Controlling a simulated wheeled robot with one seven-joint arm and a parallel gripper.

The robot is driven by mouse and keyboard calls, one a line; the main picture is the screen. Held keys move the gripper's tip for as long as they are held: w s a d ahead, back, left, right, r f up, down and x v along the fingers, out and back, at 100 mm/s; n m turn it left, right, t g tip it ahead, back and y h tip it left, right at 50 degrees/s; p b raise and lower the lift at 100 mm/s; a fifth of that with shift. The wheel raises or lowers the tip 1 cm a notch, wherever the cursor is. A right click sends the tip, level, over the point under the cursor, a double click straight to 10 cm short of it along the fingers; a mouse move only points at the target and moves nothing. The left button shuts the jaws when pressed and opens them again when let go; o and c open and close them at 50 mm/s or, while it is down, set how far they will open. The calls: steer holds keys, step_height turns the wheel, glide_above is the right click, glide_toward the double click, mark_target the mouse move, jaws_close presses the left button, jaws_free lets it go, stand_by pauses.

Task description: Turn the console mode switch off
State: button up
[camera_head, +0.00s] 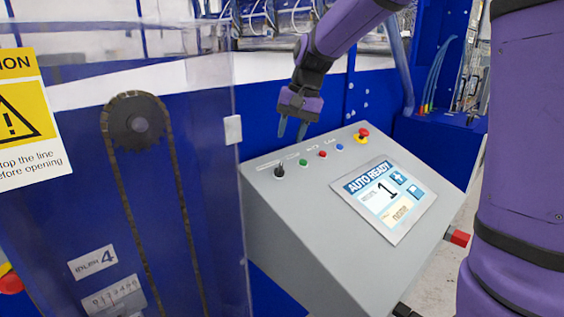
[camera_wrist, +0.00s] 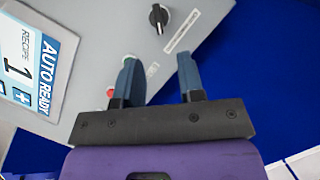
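The mode switch is a black rotary knob (camera_head: 279,171) at the left end of the control row on the grey console (camera_head: 300,215). In the wrist view the knob (camera_wrist: 159,17) has a white pointer line, with a white label strip beside it; the label is too small to read. My gripper (camera_head: 292,129) is above the console's back edge, up and right of the knob and apart from it. In the wrist view my gripper (camera_wrist: 157,62) is open with nothing between its fingers, and the knob lies beyond the fingertips. The screen (camera_head: 388,197) reads AUTO READY and 1.
Green (camera_head: 303,162), red (camera_head: 322,154) and blue (camera_head: 340,147) buttons and a red-yellow emergency stop (camera_head: 362,135) line the console top. A clear guard panel (camera_head: 205,90) with a chain drive behind it stands close on the left.

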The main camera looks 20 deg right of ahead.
mark_target(281, 164)
steer(key=x, duration=0.8)
steer(key=shift+a+f, duration=0.1)
steer(key=shift+f, duration=0.05)
steer(key=shift+c, duration=0.3)
jaws_close()
